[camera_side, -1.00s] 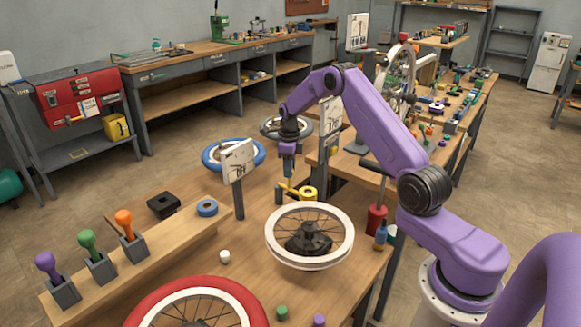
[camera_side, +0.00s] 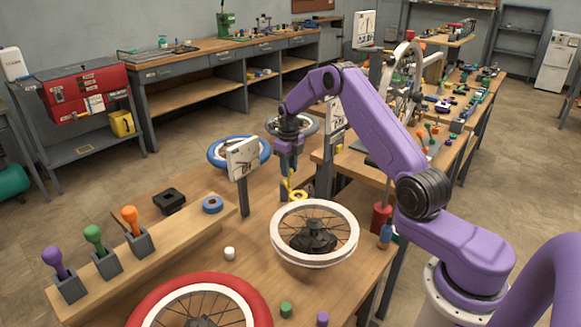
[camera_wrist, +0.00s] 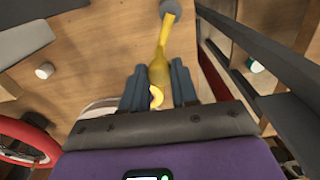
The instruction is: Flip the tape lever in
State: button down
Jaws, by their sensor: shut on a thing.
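A yellow lever (camera_side: 291,184) stands by a yellow ring (camera_side: 300,196) on the wooden table, behind the white-rimmed wheel. My gripper (camera_side: 289,170) points down over the lever from above. In the wrist view my gripper (camera_wrist: 159,87) has its two blue-grey fingers on either side of the yellow lever (camera_wrist: 158,70), shut on it. There the lever tapers away to a round grey end (camera_wrist: 171,9), and a paler yellow curved piece shows between the fingers. The lever's foot is too small to make out in the side view. I see no label on it.
A white-rimmed wheel (camera_side: 314,232) lies in front of the lever. A signpost (camera_side: 243,165) stands to its left and a blue-rimmed wheel (camera_side: 225,153) lies behind.

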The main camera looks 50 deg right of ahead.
jog(key=shift+w+a+m, duration=0.1)
jog(key=shift+a+m, duration=0.05)
jog(key=shift+m, duration=0.35)
dwell(0.3)
jog(key=c, duration=0.8)
grip_release()
jog(key=shift+c, duration=0.2)
notch_tip(320, 180, up, 18)
jog(key=shift+f, duration=0.25)
